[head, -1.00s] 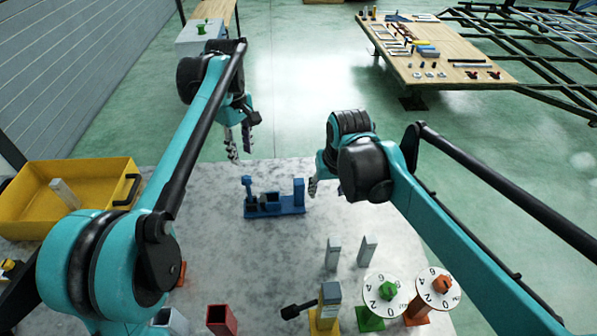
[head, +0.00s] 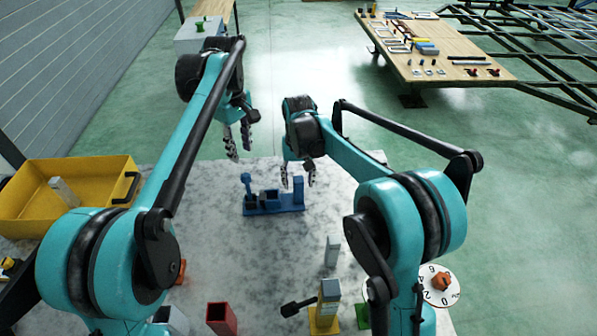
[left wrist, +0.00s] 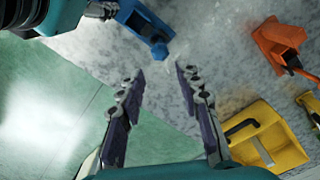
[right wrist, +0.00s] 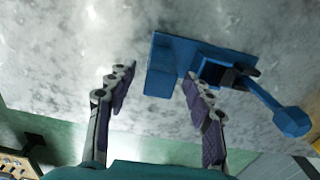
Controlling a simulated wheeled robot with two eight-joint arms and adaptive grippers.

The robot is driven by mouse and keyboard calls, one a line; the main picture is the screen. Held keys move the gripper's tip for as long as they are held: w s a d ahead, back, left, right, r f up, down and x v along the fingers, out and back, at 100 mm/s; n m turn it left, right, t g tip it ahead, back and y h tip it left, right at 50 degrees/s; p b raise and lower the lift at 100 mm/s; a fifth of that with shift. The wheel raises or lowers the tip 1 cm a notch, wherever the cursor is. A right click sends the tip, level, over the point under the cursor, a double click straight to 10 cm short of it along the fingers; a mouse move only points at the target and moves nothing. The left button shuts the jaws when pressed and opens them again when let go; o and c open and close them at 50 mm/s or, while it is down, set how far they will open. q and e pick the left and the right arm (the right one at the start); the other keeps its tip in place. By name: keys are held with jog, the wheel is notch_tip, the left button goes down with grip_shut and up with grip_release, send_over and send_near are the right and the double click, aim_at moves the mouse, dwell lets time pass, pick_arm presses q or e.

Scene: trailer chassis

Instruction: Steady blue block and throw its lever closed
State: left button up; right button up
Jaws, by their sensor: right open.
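The blue block (head: 272,207) sits on the grey table, with a tall post (head: 298,190) at its right end and a lever (head: 247,184) standing up at its left end. In the right wrist view the post (right wrist: 160,78) shows between the fingertips, and the lever's knob (right wrist: 291,122) is off to the right. My right gripper (head: 298,177) is open just above the post end; contact cannot be told. My left gripper (head: 239,145) is open and empty, behind the lever end. The left wrist view shows the lever's knob (left wrist: 159,51) just ahead of its fingertips.
A yellow bin (head: 85,170) holding a grey piece stands at the left. Near the front are a red box (head: 221,318), a yellow fixture with a black lever (head: 325,312), a grey upright piece (head: 332,250) and an orange-knobbed dial (head: 440,283). The table around the block is clear.

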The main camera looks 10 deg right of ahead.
aim_at(298, 188)
jog(key=shift+f, duration=1.85)
